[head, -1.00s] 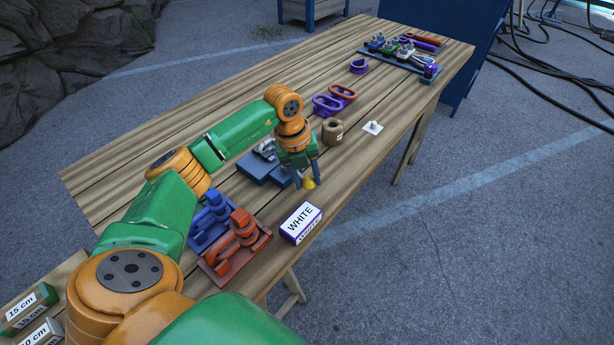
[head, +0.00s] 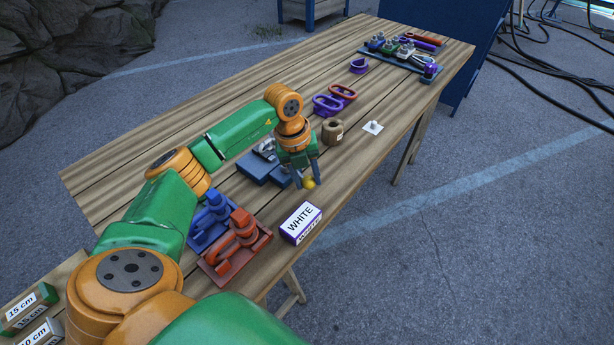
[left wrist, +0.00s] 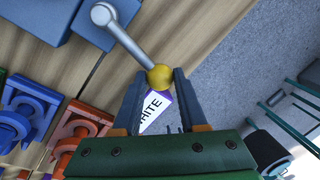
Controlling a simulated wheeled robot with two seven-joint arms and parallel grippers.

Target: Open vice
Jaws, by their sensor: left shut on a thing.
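The blue vice (head: 256,169) sits on the wooden table, partly hidden behind my left gripper (head: 306,184). In the left wrist view, blue parts of the vice (left wrist: 40,18) show at the top left. Its silver handle bar (left wrist: 128,42) slants down from there to a yellow knob (left wrist: 159,77). The knob also shows in the head view (head: 309,183). My left gripper's fingertips (left wrist: 160,76) are closed on the yellow knob from both sides. The gap between the vice jaws cannot be made out. My right gripper is not in view.
A box marked WHITE (head: 301,223) stands near the table's front edge. Red (head: 235,248) and blue (head: 209,220) fixtures sit nearer me. A tan reel (head: 332,131), a white plate with a peg (head: 373,128) and purple (head: 326,106) and orange rings lie beyond.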

